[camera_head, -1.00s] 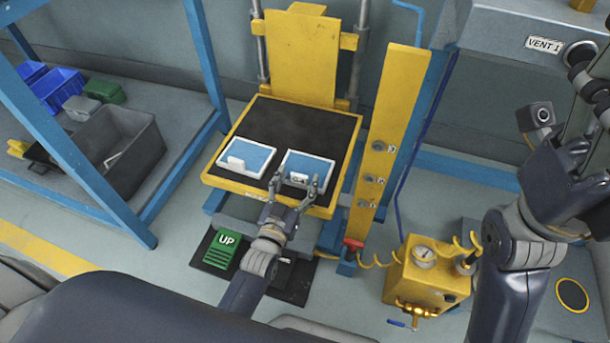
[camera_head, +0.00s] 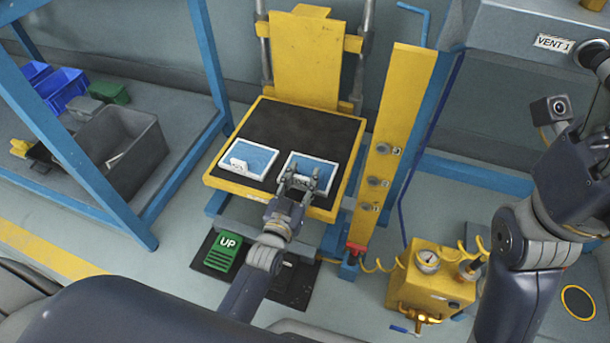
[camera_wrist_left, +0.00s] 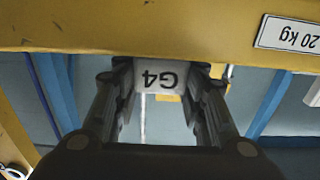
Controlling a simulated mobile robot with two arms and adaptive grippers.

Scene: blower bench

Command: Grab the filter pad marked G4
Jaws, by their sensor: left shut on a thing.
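The filter pad marked G4 (camera_head: 311,167) is a blue pad in a white frame. It lies on the dark top of the yellow lift platform, at the front right. Its white tab with the G4 mark (camera_wrist_left: 160,78) shows upside down between my fingers in the left wrist view. My left gripper (camera_head: 299,181) is at the pad's front edge and shut on this tab. It also shows in the left wrist view (camera_wrist_left: 162,95). A second, similar pad (camera_head: 250,160) lies to the left, its tab mark too small to read. My right gripper's fingers are not clearly in view.
The yellow platform (camera_head: 241,190) has a bare dark area behind the pads. A yellow post (camera_head: 392,130) with several knobs stands close on its right. A green UP pedal (camera_head: 223,252) is on the floor in front. A grey bin (camera_head: 124,144) sits on the left shelf.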

